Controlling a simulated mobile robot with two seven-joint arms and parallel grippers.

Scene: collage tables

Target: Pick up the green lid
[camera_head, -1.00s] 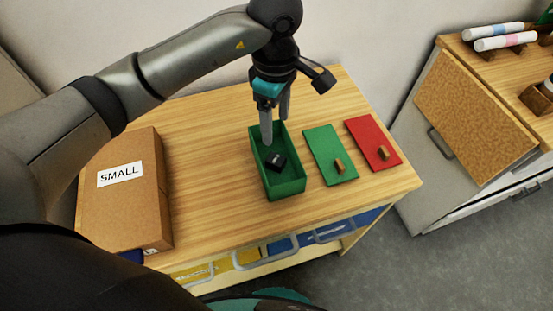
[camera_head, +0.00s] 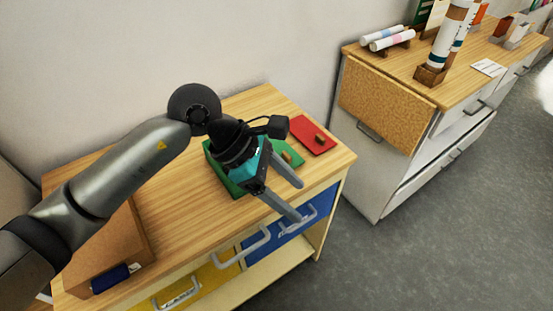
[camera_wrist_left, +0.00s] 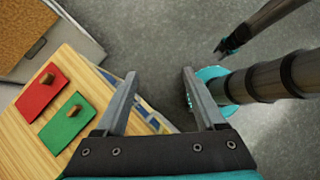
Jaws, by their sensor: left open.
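The green lid (camera_wrist_left: 66,122) is a flat green panel with a small wooden knob, lying on the wooden table. In the head view the green lid (camera_head: 292,152) is mostly hidden behind my left gripper (camera_head: 298,202). My left gripper is open and empty, with its fingers out over the table's front edge. In the left wrist view the open fingers (camera_wrist_left: 158,82) point past the table over the floor, to the right of the lid and apart from it. My right arm (camera_wrist_left: 262,82) shows at the right of that view.
The red lid (camera_head: 313,134) lies beside the green one. A cardboard box (camera_head: 120,245) stands at the table's left. A white cabinet (camera_head: 375,180) stands to the right, with grey floor between.

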